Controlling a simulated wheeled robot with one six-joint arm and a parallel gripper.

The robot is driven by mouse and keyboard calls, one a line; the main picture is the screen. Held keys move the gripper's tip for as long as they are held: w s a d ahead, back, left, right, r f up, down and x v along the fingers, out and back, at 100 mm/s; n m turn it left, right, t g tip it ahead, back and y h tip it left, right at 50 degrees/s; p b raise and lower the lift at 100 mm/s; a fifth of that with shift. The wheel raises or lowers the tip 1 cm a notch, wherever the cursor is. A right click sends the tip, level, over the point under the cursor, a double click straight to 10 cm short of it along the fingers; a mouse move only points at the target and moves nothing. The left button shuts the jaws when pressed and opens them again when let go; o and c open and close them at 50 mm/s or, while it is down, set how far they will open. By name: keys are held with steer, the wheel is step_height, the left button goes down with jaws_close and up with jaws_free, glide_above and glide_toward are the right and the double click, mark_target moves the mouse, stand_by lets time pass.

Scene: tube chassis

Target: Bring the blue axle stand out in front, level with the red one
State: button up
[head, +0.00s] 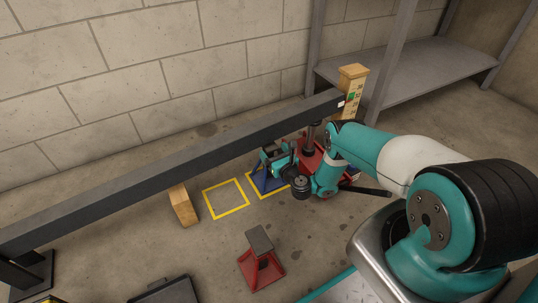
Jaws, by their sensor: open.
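The blue axle stand (260,183) is on the floor under the grey beam, at a yellow-outlined square; my gripper and wrist hide much of it. My gripper (272,164) is open at the stand's upper part. I cannot tell whether its fingers touch the stand or are around it. The red axle stand (262,267) stands upright on the floor, nearer to me, with a dark flat top.
The long grey beam (160,168) runs above the floor. A red jack (312,158) and a wooden gauge post (352,85) are near its right end. A wooden block (183,206) stands left of an empty yellow square (226,198).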

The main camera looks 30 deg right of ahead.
mark_target(269, 145)
steer(key=shift+w+f+b, duration=0.25)
steer(key=shift+w+b, duration=0.5)
steer(key=shift+b, duration=0.35)
steer(key=shift+w+r+b, duration=0.15)
steer(key=shift+w+b, duration=0.5)
steer(key=shift+w, duration=0.25)
steer(key=shift+w+r, duration=0.15)
steer(key=shift+w, duration=0.2)
jaws_close()
